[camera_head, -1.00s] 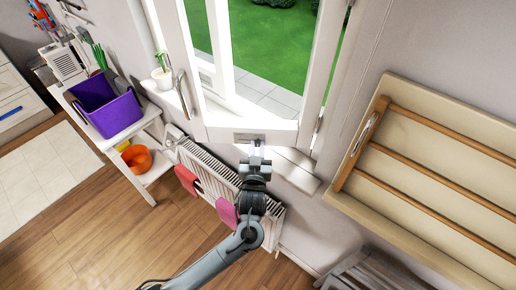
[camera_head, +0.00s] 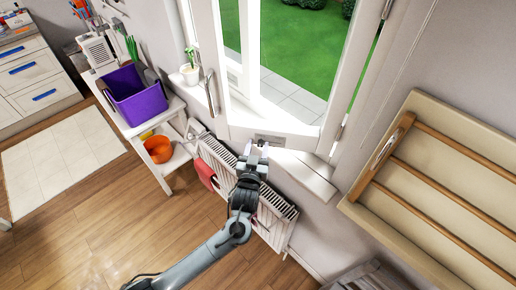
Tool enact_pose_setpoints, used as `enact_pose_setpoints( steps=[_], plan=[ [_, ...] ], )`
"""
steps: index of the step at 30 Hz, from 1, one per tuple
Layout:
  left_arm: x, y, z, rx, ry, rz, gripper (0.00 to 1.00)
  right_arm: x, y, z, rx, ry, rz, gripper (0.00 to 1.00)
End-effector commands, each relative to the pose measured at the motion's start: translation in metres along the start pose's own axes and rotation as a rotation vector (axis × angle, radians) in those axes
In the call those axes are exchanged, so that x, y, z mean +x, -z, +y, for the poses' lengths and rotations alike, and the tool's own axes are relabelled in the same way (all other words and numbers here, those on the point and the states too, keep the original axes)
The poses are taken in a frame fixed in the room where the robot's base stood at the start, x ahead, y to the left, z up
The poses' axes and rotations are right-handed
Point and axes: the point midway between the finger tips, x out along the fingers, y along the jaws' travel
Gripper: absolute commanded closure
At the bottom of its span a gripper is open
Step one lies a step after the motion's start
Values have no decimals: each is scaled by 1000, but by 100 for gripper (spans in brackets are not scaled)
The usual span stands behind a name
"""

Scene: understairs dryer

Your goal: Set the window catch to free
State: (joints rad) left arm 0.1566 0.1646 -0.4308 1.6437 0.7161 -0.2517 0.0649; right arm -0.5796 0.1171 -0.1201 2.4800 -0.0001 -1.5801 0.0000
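The window (camera_head: 284,60) stands tilted into the room, its white frame around clear glass. A small grey plate, which looks like the window catch (camera_head: 269,138), sits on the bottom rail of the frame. Its setting is too small to read. My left gripper (camera_head: 256,151) is just below and left of the plate, in front of the rail. Its two fingertips look apart with nothing visible between them. I cannot tell whether it touches the frame. A silver window handle (camera_head: 210,92) is on the left side of the frame. My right gripper is out of view.
A white radiator (camera_head: 222,162) with a red cloth (camera_head: 205,174) runs below the window. A potted plant (camera_head: 190,72) stands on the sill at left. A purple bin (camera_head: 137,97) and orange bowl (camera_head: 158,149) are on a white shelf. A wooden rack (camera_head: 440,185) hangs at right.

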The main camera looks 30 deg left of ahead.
Motion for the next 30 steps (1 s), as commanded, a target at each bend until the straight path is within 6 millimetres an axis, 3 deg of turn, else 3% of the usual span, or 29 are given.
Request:
enact_pose_setpoints(
  steps=[8,21,30],
  plan=[
    [-8,-1,1,-1,-3,0,53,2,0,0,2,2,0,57],
    [-77,-2,1,-3,-2,-2,53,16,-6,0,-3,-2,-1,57],
    [-106,-1,0,-1,-1,0,53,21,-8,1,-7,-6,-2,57]
  ],
)
